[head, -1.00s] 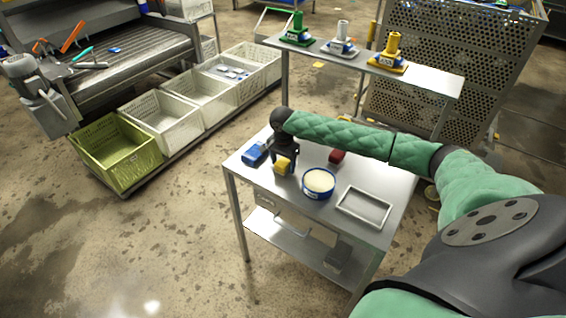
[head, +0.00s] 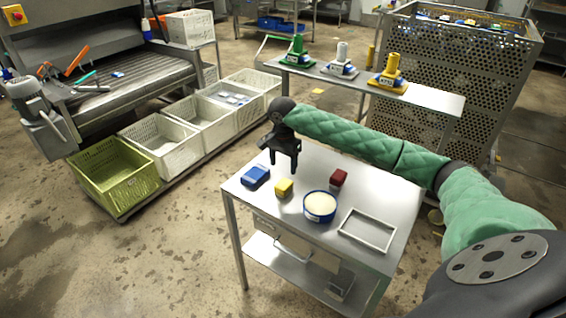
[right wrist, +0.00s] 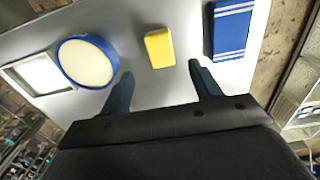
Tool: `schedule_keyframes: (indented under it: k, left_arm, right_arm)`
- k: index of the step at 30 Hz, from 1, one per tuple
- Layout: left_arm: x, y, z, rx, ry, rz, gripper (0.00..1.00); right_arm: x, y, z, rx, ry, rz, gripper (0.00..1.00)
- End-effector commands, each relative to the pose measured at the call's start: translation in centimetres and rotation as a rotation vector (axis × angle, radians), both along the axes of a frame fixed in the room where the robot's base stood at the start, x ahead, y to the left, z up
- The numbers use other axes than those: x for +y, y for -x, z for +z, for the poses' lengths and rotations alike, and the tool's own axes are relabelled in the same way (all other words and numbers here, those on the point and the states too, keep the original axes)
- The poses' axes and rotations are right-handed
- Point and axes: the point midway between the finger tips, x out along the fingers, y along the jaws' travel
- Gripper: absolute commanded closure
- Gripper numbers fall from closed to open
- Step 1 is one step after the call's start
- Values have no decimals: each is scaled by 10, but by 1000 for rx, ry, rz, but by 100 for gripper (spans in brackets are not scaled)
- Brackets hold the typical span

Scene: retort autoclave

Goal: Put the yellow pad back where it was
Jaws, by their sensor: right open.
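The yellow pad (head: 284,187) lies on the steel table (head: 370,190), between a blue pad and a round blue tub. It also shows in the right wrist view (right wrist: 159,47), beyond the gap between the fingertips and apart from both. My right gripper (head: 284,168) is open and empty above the table, just behind the yellow pad in the head view. Its two fingers also show in the right wrist view (right wrist: 160,76). My left gripper is not in view.
On the same table are a blue pad (head: 256,176), a dark red block (head: 338,178), a blue tub with pale contents (head: 320,206) and an empty rectangular frame (head: 367,230). Behind it, a narrow shelf (head: 430,96) holds green, white and yellow fixtures. Crates (head: 118,180) line the left.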

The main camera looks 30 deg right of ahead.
Motion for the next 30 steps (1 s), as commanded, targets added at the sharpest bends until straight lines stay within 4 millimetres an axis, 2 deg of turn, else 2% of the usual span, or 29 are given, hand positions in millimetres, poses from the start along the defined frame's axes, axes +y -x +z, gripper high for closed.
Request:
schedule_keyframes:
  k: [7,23,26,30]
  left_arm:
    - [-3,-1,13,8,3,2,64]
    - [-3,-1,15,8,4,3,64]
    - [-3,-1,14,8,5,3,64]
    - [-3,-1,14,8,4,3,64]
  right_arm:
    - [0,0,17,0,0,-1,37]
    - [0,0,18,0,0,0,37]
    - [6,2,13,-1,-1,19,37]
    - [32,12,-12,-9,-9,118,37]
